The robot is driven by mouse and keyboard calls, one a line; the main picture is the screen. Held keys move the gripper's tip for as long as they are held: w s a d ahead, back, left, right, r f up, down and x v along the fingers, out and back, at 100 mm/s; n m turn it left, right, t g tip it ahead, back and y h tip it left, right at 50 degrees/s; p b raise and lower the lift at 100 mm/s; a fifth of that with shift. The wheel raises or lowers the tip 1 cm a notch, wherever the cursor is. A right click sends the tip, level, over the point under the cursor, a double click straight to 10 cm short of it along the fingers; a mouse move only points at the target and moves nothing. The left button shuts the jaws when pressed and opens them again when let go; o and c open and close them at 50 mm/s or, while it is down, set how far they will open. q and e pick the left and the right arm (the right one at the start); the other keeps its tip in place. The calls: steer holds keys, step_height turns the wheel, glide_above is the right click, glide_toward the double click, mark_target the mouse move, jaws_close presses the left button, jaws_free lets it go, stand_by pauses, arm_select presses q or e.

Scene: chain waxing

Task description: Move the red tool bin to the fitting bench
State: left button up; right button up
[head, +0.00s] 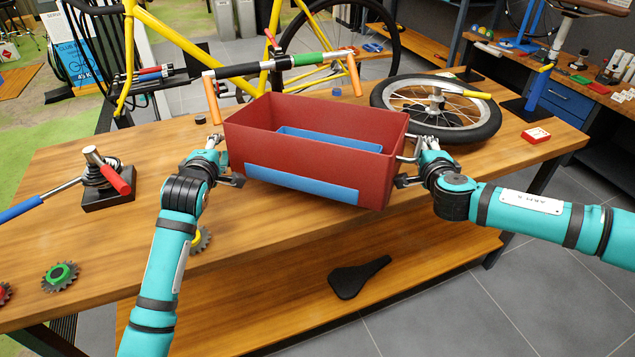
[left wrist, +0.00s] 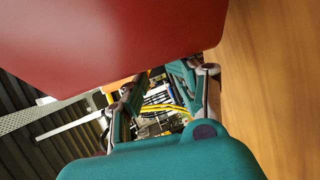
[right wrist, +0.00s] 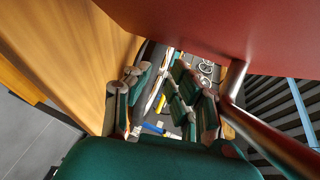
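The red tool bin (head: 310,168) is an open box with a blue front strip and a blue piece inside. It is at the wooden workbench's (head: 130,225) front edge; whether its base touches the top is unclear. My left gripper (head: 217,163) is at its left end, fingers apart, with nothing visible between them in the left wrist view (left wrist: 155,98). My right gripper (head: 412,163) is at its right end, beside a metal handle (right wrist: 236,85). Its fingers are apart (right wrist: 160,100), and the handle passes outside them. Nothing marks which surface is the fitting bench.
A yellow bicycle frame (head: 178,42) with handlebars stands behind the bin. A wheel (head: 440,108) lies right of it, near a small red box (head: 536,135). A clamp tool (head: 105,180) and gears (head: 60,276) lie left. A saddle (head: 358,277) lies on the lower shelf.

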arm_select(q)
steer(key=shift+w+d+r, duration=0.1)
steer(key=shift+d+r, duration=0.2)
steer(key=o, duration=0.7)
steer(key=shift+s+a+r, duration=0.1)
steer(key=shift+s+a, duration=0.1)
steer(key=shift+a, duration=0.4)
arm_select(e)
steer(key=shift+s+d+r, duration=0.15)
steer(key=shift+d+r, duration=0.2)
steer(key=shift+o, duration=0.5)
steer(key=shift+d, duration=0.1)
arm_select(q)
steer(key=shift+w+a+f, duration=0.1)
steer(key=shift+a+f, duration=0.05)
steer(key=shift+f, duration=0.05)
arm_select(e)
steer(key=o, duration=0.4)
steer(key=shift+c, duration=0.2)
arm_select(q)
steer(key=o, duration=0.8)
arm_select(e)
steer(key=shift+d, duration=0.1)
arm_select(q)
steer(key=v, duration=1.2)
steer(key=shift+a+f, duration=0.1)
